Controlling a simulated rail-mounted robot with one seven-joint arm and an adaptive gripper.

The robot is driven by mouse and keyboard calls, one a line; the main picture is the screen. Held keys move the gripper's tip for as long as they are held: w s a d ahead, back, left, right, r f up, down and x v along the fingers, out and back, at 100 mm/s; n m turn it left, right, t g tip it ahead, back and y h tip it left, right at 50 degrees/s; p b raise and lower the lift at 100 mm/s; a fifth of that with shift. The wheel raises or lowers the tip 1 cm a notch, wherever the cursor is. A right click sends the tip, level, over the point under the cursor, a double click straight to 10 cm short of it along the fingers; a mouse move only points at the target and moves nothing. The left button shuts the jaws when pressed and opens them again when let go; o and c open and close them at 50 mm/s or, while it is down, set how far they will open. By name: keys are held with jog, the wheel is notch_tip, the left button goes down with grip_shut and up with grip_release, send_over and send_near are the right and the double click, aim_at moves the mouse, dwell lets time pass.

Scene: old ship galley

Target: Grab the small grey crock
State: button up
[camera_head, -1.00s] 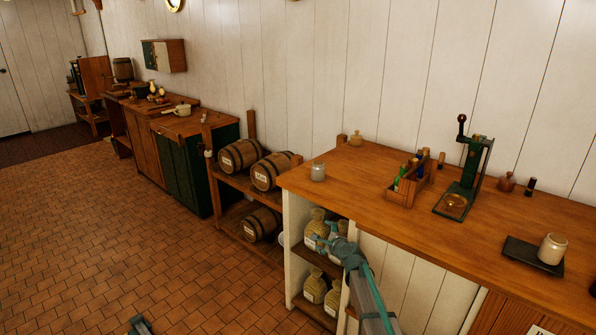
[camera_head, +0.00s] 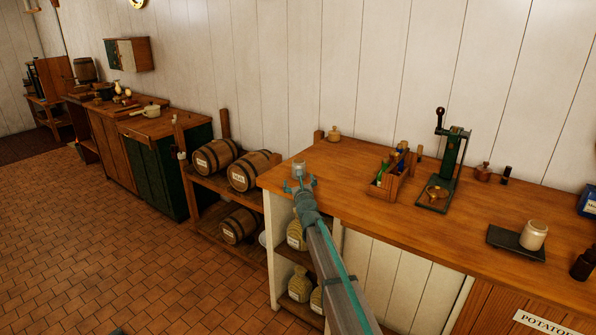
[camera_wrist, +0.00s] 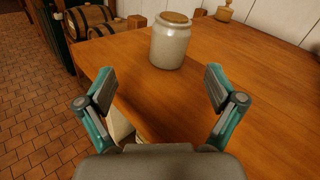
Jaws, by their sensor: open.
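The small grey crock (camera_wrist: 170,42) stands upright near the left end of the wooden counter, with a brown lid on top. In the head view the crock (camera_head: 298,167) shows just beyond my gripper (camera_head: 300,186), which hides its lower part. In the wrist view my gripper (camera_wrist: 160,92) is open and empty, its two fingers spread wide. The crock is ahead of the fingertips, about midway between them sideways, and apart from both.
The wooden counter (camera_head: 400,210) is clear around the crock. A small lidded jar (camera_head: 334,134) stands at its back edge. A bottle rack (camera_head: 390,180), a green press (camera_head: 447,165) and a pale crock on a dark tray (camera_head: 517,246) are farther right. Barrels (camera_head: 217,155) lie left of the counter.

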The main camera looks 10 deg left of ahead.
aim_at(299, 167)
jog(key=m, duration=0.1)
jog(key=w+r+m+h, duration=0.1)
jog(key=shift+w+d+m, duration=0.2)
jog(key=shift+d+m, duration=0.1)
jog(key=shift+d, duration=0.1)
jog(key=shift+w+r+h, duration=0.1)
jog(key=shift+w+h, duration=0.2)
jog(key=shift+w, duration=0.05)
jog(key=w, duration=0.3)
jog(key=w+a, duration=0.1)
jog(key=w, duration=0.2)
jog(key=w+a+p, duration=0.1)
jog(key=w, duration=0.2)
jog(key=shift+w+a, duration=0.2)
jog(key=shift+w, duration=0.15)
jog(key=c, duration=1.6)
